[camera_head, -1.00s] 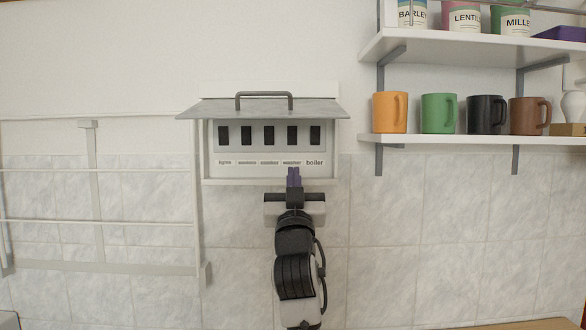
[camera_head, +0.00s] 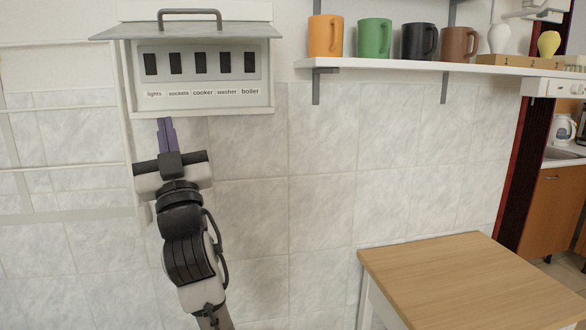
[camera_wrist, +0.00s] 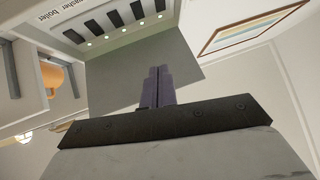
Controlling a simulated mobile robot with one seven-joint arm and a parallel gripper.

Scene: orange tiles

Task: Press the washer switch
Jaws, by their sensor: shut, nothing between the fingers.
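The washer switch (camera_head: 225,63) is the fourth of a row of dark rocker switches, above the "washer" label, in a white wall box (camera_head: 201,108) with a raised grey lid (camera_head: 225,30). It appears upright like its neighbours. My gripper (camera_head: 165,122) is shut and empty, its purple fingers pointing up just below the box's lower edge, left of the washer switch in the head view. In the wrist view the shut fingers (camera_wrist: 158,72) show against the lid underside, with the switch row (camera_wrist: 115,18) beyond, at the top. No finger visibly touches a switch.
A shelf (camera_head: 420,65) with several mugs is on the wall to the right. A wooden-topped table (camera_head: 470,280) stands at the lower right. A white rail rack (camera_head: 60,169) is on the left. Tiled wall between the box and table is bare.

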